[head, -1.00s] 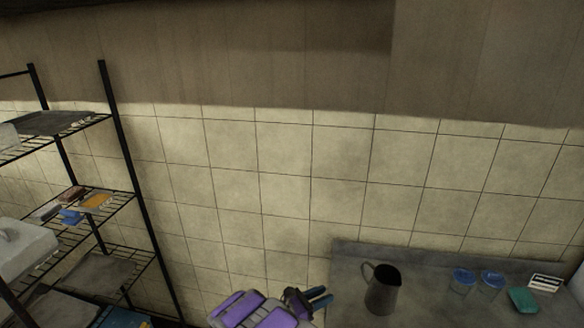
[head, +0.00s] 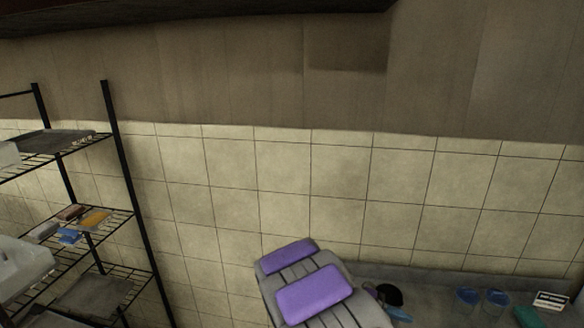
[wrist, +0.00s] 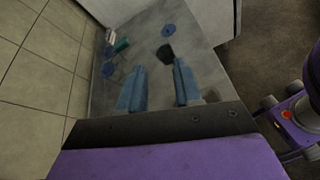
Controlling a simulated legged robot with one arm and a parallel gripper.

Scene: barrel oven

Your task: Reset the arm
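My arm with purple pads (head: 315,293) reaches in from the bottom of the head view. My gripper (wrist: 158,66) shows in the wrist view with two blue fingers spread apart and nothing between them. It points over the grey counter (wrist: 190,20). In the head view a blue fingertip (head: 398,314) shows at the bottom edge, just below the dark mouth of a jug (head: 389,294). The rest of the jug is hidden by my arm or cut off by the frame. I cannot tell whether the gripper touches it.
Two blue-lidded containers (head: 482,300), a teal item (head: 527,317) and a black-and-white box (head: 551,300) stand on the counter's right side. A black wire rack (head: 125,180) with items stands at the left. A tiled wall (head: 285,180) lies behind. Space above the counter is clear.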

